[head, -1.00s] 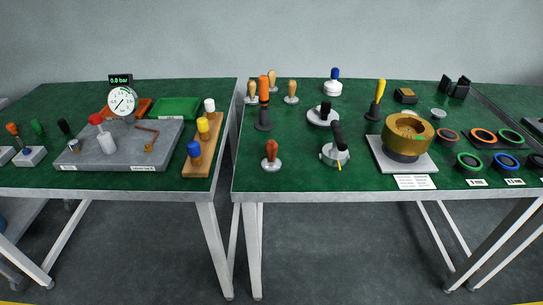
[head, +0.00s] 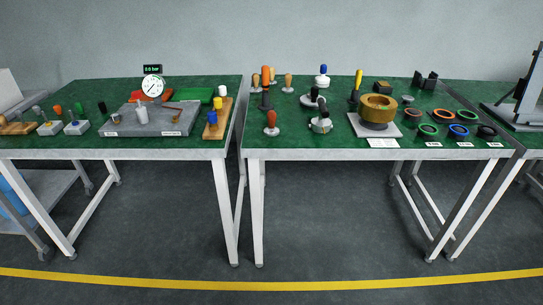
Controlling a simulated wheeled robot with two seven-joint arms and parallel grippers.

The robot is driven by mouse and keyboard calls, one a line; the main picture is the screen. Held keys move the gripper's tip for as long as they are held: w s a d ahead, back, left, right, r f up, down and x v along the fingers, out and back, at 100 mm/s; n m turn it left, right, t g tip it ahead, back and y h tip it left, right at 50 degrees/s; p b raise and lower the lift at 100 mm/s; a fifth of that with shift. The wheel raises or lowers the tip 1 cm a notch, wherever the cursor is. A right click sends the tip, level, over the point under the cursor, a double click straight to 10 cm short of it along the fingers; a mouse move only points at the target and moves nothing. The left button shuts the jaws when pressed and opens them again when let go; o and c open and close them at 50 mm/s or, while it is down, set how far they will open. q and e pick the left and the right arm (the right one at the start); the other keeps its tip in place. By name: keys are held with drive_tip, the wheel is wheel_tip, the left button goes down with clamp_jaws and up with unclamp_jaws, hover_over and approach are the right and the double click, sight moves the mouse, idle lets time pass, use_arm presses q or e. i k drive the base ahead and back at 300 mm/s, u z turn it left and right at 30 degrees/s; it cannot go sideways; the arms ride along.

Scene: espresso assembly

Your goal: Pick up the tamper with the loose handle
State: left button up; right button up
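Several handled tools that look like tampers stand on the right green table (head: 340,143). A red-handled one (head: 271,125) stands upright near the front left. Wooden-handled ones (head: 288,82) stand at the back left, beside a tall orange-handled tool (head: 265,85). A black-handled piece with a wide round base (head: 313,97) and a blue-knobbed white piece (head: 322,77) stand in the middle. A yellow-handled dark tool (head: 357,88) stands further right. I cannot tell which handle is loose. Neither of my grippers shows.
A brass-coloured round fixture (head: 378,108) sits on a grey plate, with several coloured rings (head: 441,116) to its right. A narrow gap separates the tables. The floor (head: 330,215) in front is clear, with a yellow line (head: 300,287).

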sight(270, 132)
drive_tip(key=z, duration=4.1)
drive_tip(key=i, duration=0.1)
drive_tip(key=u, duration=2.95)
drive_tip(key=i, duration=0.85)
drive_tip(key=u, duration=0.1)
